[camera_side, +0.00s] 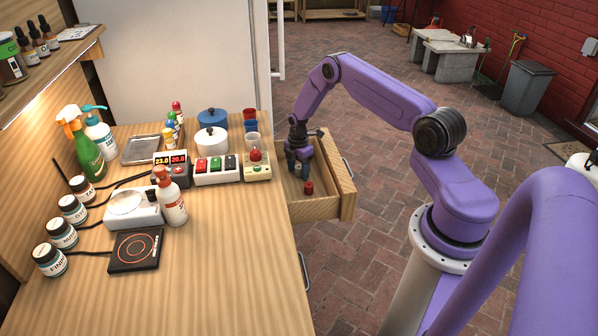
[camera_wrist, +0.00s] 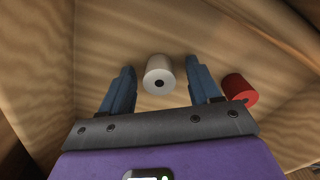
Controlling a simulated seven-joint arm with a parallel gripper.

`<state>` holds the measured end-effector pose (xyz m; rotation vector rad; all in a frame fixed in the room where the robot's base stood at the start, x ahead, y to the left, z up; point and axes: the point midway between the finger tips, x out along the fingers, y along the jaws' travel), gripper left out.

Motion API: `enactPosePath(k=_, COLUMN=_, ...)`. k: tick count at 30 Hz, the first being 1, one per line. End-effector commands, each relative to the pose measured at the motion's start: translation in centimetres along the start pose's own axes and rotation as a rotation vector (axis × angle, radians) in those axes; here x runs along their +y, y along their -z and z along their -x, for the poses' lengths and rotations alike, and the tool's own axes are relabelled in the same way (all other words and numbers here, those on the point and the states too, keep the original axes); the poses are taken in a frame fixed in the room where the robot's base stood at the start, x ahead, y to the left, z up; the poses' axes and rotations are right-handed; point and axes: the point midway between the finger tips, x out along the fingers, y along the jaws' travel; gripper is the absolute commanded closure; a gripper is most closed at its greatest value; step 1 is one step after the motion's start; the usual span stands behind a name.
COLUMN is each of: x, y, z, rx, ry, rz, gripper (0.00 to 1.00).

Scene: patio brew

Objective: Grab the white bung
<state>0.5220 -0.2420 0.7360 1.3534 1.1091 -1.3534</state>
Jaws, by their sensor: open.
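The white bung (camera_wrist: 159,75) stands on the floor of an open wooden drawer (camera_side: 325,208), with a dark hole in its top. In the wrist view it lies between the two blue fingers of my gripper (camera_wrist: 160,92), a little beyond their tips. I see a gap on each side of it. My gripper (camera_side: 299,170) is open and points down into the drawer in the side view. There the bung is mostly hidden by the fingers. A red bung (camera_side: 308,188) stands in the same drawer, and in the wrist view it (camera_wrist: 239,89) is just right of the right finger.
The drawer's front panel (camera_side: 347,190) and side walls rise close around my gripper. The wooden bench (camera_side: 215,250) left of the drawer holds a red-button box (camera_side: 257,168), a white pot (camera_side: 211,140), bottles and a hot plate (camera_side: 135,251).

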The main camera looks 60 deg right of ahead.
Motion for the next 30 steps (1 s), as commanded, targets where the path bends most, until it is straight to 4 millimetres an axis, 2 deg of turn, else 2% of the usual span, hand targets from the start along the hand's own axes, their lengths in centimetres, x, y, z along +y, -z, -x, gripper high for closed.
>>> enactPosePath(k=1, x=0.0, y=0.0, z=0.0, rx=0.0, ry=0.0, rz=0.0, gripper=0.38)
enactPosePath(k=6, x=0.0, y=0.0, z=0.0, rx=0.0, ry=0.0, rz=0.0, gripper=0.93)
enactPosePath(k=7, x=0.0, y=0.0, z=0.0, rx=0.0, ry=0.0, rz=0.0, gripper=0.97)
enactPosePath(k=20, x=0.1, y=0.0, z=0.6, rx=0.0, ry=-0.002, rz=0.0, gripper=0.97)
enactPosePath(k=23, x=0.1, y=0.0, z=1.3, rx=0.0, ry=-0.001, rz=0.0, gripper=0.97)
enactPosePath(k=27, x=0.1, y=0.0, z=3.3, rx=-0.001, ry=-0.004, rz=0.0, gripper=0.97)
enactPosePath(k=30, x=-0.9, y=0.2, z=4.5, rx=0.0, ry=0.0, rz=0.0, gripper=0.97)
